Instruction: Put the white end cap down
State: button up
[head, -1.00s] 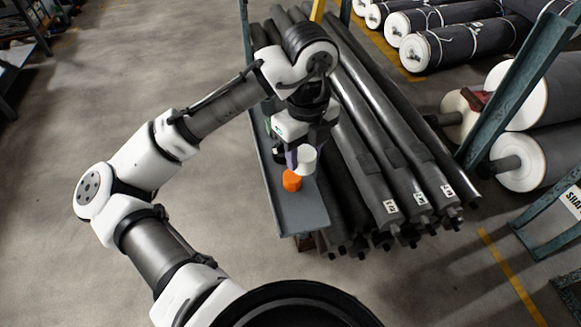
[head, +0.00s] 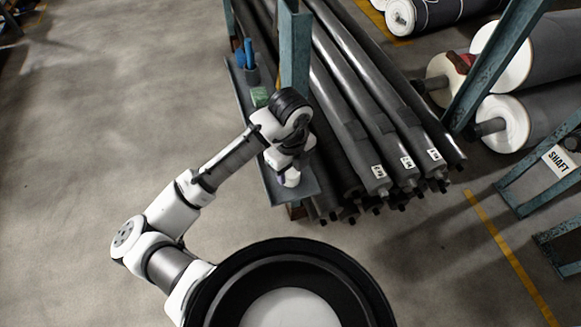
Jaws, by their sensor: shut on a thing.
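The white end cap (head: 292,179) shows as a small pale shape at the end of my arm, low over the front part of the narrow grey shelf (head: 311,186). My gripper (head: 284,180) points down and is shut on the end cap. A bit of a purple finger shows beside the cap. The wrist covers most of the gripper from above. I cannot tell whether the cap touches the shelf. The orange piece is hidden from view.
A green box (head: 259,97) and a dark cup with blue items (head: 246,55) stand farther back on the shelf. A teal post (head: 294,50) rises beside my arm. Long grey rolls (head: 352,130) lie close on the right. The floor on the left is clear.

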aim_at(291, 171)
jog(key=shift+f, duration=0.2)
jog(key=o, duration=0.8)
jog(key=shift+r, duration=0.1)
notch_tip(291, 171, up, 12)
jog(key=shift+r, duration=0.1)
